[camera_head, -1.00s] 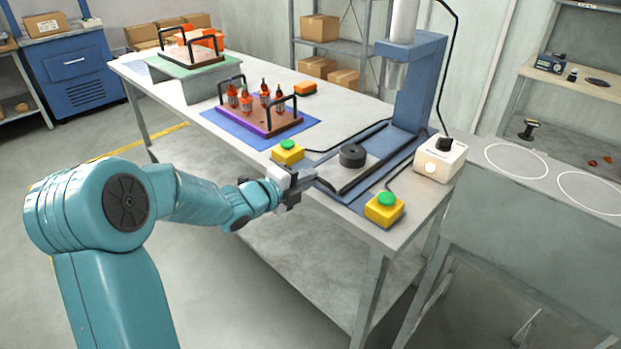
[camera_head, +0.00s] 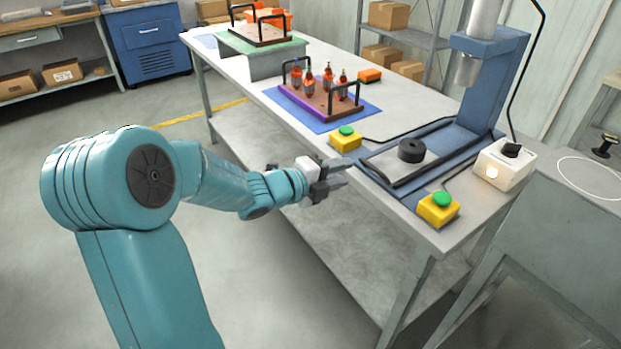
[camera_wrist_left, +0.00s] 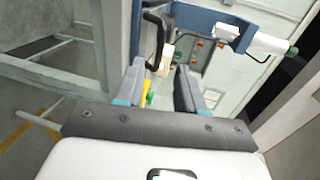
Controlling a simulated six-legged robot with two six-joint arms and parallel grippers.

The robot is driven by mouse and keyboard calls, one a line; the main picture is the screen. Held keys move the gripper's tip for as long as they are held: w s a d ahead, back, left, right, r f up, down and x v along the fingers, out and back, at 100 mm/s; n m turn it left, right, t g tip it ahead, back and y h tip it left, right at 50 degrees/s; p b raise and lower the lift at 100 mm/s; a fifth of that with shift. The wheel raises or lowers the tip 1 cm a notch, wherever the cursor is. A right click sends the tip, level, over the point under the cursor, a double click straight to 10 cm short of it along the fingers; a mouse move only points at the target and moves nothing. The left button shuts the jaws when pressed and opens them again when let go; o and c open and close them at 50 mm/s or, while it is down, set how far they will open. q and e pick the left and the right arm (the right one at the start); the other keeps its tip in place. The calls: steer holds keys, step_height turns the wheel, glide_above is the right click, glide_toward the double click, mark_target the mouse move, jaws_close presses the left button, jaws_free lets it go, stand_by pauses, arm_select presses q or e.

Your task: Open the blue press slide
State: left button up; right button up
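The blue press (camera_head: 495,75) stands at the right end of the table. At its foot is the slide, with a black bar frame (camera_head: 393,178) and a dark round block (camera_head: 411,150) on it. My left gripper (camera_head: 340,180) is by the table's front edge, left of the slide's near end and apart from it. Its fingers are spread and empty in the left wrist view (camera_wrist_left: 160,85). That view also shows part of the blue press (camera_wrist_left: 215,18). My right gripper is in neither view.
Yellow boxes with green buttons stand on both sides of the slide: one at the left (camera_head: 345,140), one at the near right (camera_head: 438,209). A white switch box (camera_head: 503,165) stands right of the press.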

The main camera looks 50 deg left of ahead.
arm_select(q)
steer(key=v, duration=0.9)
steer(key=shift+s+p, duration=0.15)
steer(key=shift+p, duration=0.15)
